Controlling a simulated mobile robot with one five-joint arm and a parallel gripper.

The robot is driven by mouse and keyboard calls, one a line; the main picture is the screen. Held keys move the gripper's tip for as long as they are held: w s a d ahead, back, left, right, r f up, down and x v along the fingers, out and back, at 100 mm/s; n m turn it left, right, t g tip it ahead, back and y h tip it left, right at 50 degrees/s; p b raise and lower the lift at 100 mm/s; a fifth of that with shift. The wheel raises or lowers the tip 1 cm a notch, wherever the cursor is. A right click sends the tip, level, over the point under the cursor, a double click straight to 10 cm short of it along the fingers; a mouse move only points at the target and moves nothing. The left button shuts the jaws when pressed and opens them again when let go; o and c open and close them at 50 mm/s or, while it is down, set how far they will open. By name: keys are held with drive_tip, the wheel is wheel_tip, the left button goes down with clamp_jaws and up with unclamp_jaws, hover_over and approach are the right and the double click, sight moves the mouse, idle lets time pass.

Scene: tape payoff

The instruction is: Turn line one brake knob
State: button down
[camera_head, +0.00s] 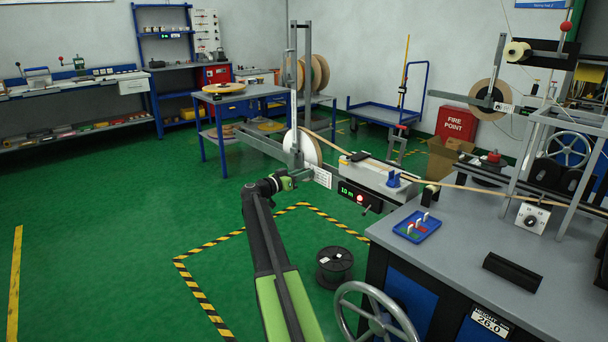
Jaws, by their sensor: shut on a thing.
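My gripper (291,180) is at the end of my green and black arm, in the middle of the head camera view. It is shut on the brake knob at the front of the white payoff reel (310,150). The knob is small here and mostly hidden by the gripper, so its turned position cannot be made out. The reel hangs on a grey upright stand (296,100), and a tan tape runs from it to the right. A white label plate (323,177) is just right of the gripper.
A length counter (347,190) reads 10 m. A grey workbench (450,245) with a blue tray (416,227) is at right. A handwheel (376,312) is close right of my arm, and a black spool (334,267) stands on the floor. Green floor at left is clear.

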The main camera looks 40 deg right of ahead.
drive_tip(key=shift+a+f+n, duration=0.1)
drive_tip(key=shift+n, duration=4)
drive_tip(key=c, duration=1.2)
unclamp_jaws()
drive_tip(key=shift+o, duration=0.2)
drive_tip(key=w+a, duration=0.1)
drive_tip(key=a, duration=1.6)
drive_tip(key=shift+a, duration=0.15)
drive_tip(key=shift+w, duration=0.1)
